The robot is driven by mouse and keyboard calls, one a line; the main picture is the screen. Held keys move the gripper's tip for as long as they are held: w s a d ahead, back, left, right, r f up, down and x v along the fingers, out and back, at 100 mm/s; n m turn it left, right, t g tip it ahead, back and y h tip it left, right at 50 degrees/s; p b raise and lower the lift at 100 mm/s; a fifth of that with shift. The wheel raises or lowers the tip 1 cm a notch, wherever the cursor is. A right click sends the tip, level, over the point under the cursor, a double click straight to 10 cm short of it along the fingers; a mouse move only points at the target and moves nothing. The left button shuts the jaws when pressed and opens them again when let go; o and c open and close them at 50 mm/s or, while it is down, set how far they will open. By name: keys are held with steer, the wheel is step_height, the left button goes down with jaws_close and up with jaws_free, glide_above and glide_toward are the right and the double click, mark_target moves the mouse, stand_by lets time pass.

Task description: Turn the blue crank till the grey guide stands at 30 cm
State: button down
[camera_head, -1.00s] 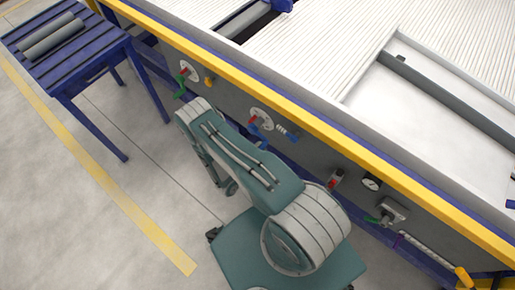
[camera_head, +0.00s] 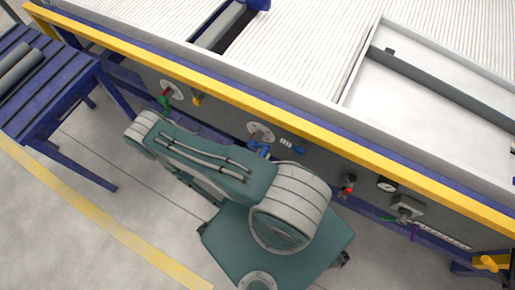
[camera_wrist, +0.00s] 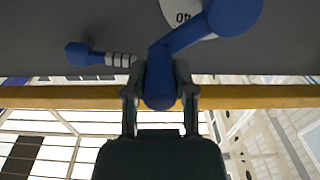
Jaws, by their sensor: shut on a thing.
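The blue crank (camera_head: 262,151) is on the grey side panel of the machine, in front of a round white dial (camera_head: 260,131). In the wrist view, my gripper (camera_wrist: 161,95) is shut on the crank's blue handle (camera_wrist: 160,80), one finger on each side. The crank's arm runs up right to a round blue hub (camera_wrist: 235,12). The dial shows an upside-down 40 there. In the head view my arm hides the gripper. A long grey bar (camera_head: 440,80), seemingly the guide, lies across the white recess of the machine top. Its distance in cm cannot be read.
A second dial with a red and green handle (camera_head: 168,95) is to the left. A gauge (camera_head: 387,185) and another fitting (camera_head: 405,208) are to the right. A blue rack (camera_head: 60,85) with grey pipes stands at left. Bare floor lies in front of it.

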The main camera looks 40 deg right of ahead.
steer(key=shift+w+a+r+n, duration=0.2)
steer(key=shift+w+n, duration=0.35)
steer(key=shift+n, duration=0.15)
steer(key=shift+c, duration=2.2)
jaws_free()
steer(key=shift+s+a, duration=0.1)
steer(key=shift+a+r, duration=0.1)
steer(key=shift+a, duration=0.05)
steer(key=v, duration=0.7)
steer(key=shift+a, duration=0.1)
